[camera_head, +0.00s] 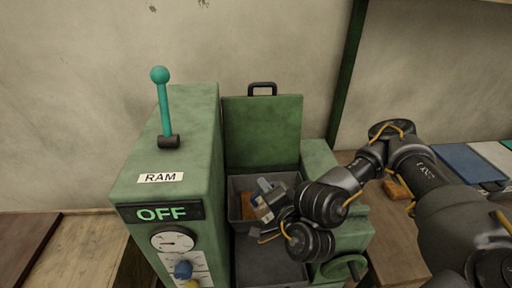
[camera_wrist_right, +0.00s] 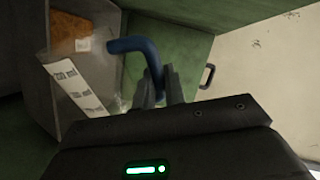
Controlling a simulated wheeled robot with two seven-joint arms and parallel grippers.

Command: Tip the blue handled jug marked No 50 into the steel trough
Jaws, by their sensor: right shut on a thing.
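My right gripper (camera_head: 268,205) is shut on the blue handle of the jug, over the grey steel trough (camera_head: 236,183) in the green machine. In the right wrist view the curved blue handle (camera_wrist_right: 138,52) rises beside my right fingertips (camera_wrist_right: 158,88). A white strip with dark print (camera_wrist_right: 78,82) shows beside the handle; I cannot read it or tell whether it is on the jug. The jug's body is mostly hidden or too faint to make out, so its tilt is unclear. An orange-brown mass (camera_wrist_right: 75,35) lies in the trough. My left gripper is not in view.
The green machine's tall cabinet (camera_head: 165,190) stands left of the trough, with a teal lever (camera_head: 163,100), a RAM label and an OFF display (camera_head: 160,213). A raised green lid (camera_head: 262,130) stands behind. A wooden bench (camera_head: 395,235) with a blue panel (camera_head: 468,163) is at right.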

